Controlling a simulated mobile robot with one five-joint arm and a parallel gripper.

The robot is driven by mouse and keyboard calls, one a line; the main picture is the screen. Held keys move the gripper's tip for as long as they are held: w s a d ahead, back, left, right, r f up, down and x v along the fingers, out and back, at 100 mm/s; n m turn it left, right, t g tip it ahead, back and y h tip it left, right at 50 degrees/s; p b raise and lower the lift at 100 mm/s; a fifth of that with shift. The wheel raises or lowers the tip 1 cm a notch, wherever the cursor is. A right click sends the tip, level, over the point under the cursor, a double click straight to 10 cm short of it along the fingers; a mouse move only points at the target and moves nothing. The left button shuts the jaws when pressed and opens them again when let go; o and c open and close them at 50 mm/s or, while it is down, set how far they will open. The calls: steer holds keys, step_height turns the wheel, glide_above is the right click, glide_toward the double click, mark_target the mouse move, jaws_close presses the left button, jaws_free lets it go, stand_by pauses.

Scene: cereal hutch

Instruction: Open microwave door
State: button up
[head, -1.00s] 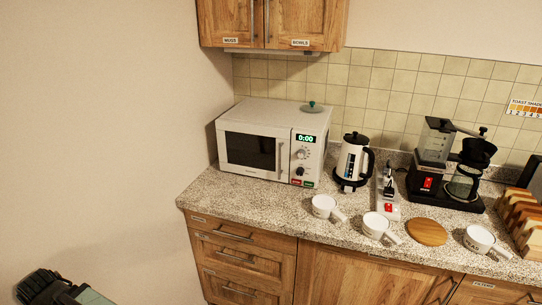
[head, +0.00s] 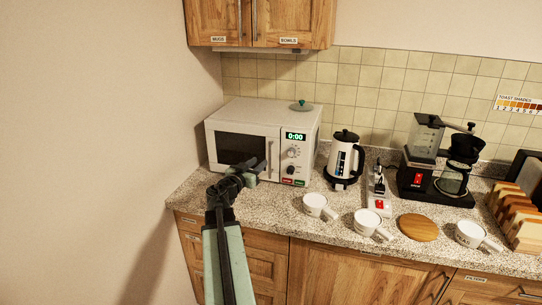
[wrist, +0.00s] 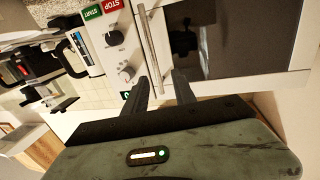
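The white microwave (head: 265,110) stands at the left end of the counter with its dark-windowed door (head: 238,148) shut. Its upright bar handle (head: 271,157) is on the door's right side, beside the control panel. My gripper (head: 262,168) is in front of the handle, partly covering the door's lower right. In the wrist view my gripper (wrist: 162,78) has its two fingers spread apart. The handle (wrist: 151,45) runs into the gap between them in that picture; I cannot tell how deep it sits. The fingers do not appear closed on it.
Further right are a power strip (head: 379,203), a coffee machine (head: 420,165) and more mugs. A plain wall bounds the left.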

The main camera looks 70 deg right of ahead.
steer(key=d, duration=0.2)
steer(key=s+d, duration=0.1)
steer(key=d, duration=0.2)
steer(key=s+d, duration=0.1)
steer(key=d, duration=0.2)
steer(key=shift+d+r, duration=0.25)
jaws_close()
stand_by(1.2)
